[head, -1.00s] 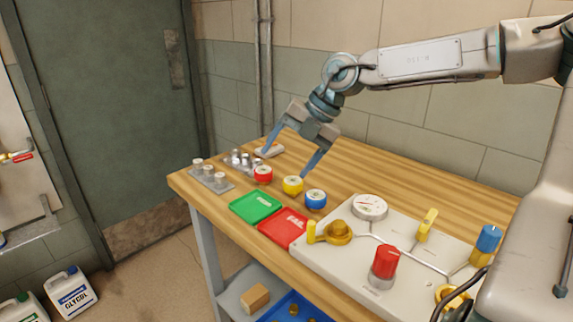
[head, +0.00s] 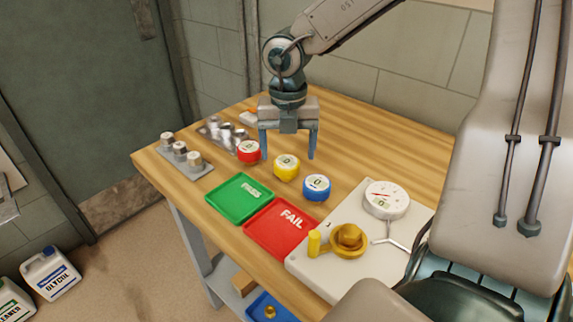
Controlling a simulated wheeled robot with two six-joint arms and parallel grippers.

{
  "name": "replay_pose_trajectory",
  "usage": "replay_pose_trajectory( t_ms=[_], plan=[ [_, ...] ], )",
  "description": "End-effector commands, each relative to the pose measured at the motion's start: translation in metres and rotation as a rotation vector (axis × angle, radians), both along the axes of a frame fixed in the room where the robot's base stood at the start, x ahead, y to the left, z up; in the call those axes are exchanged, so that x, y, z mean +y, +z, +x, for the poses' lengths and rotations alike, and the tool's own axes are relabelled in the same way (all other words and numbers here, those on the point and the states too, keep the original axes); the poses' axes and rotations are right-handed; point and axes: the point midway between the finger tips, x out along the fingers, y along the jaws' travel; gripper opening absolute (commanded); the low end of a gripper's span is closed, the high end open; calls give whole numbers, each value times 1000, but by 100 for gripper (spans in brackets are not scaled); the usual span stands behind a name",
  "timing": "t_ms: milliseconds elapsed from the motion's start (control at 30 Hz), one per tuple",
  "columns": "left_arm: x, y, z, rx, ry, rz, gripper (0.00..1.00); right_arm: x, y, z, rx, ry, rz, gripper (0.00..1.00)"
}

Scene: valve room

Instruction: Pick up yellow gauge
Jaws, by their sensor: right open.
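The yellow gauge (head: 287,167) stands on the wooden bench in the head view, between the red gauge (head: 249,152) on its left and the blue gauge (head: 317,187) on its right. My right gripper (head: 288,157) points down, with its two blue fingers spread apart and nothing between them. The fingers appear just behind or above the yellow gauge; the exact height gap is hard to tell. The left finger tip shows close beside the red gauge. My left gripper is not in view.
A green PASS tray (head: 240,215) and a red FAIL tray (head: 264,232) lie in front of the gauges. A white panel (head: 310,268) with a dial (head: 386,198) and yellow valve (head: 347,241) is at right. Metal fittings (head: 181,156) stand at left.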

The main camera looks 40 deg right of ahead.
Motion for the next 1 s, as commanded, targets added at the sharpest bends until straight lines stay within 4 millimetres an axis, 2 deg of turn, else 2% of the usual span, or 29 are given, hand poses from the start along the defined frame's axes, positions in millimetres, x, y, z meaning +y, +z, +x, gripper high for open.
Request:
replay_pose_trajectory(
  t_ms=[200,333,633,667,933,1000],
  plan=[
    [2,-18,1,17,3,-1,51,-2,-26,5,5,1,1,76],
    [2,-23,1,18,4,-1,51,-2,-43,5,4,1,1,76],
    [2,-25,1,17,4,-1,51,-1,-48,5,0,1,1,76],
    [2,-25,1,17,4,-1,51,-1,-48,5,0,1,1,74],
    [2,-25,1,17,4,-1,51,-1,-48,5,0,1,1,21],
    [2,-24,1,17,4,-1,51,-1,-48,6,0,1,1,21]
  ],
)
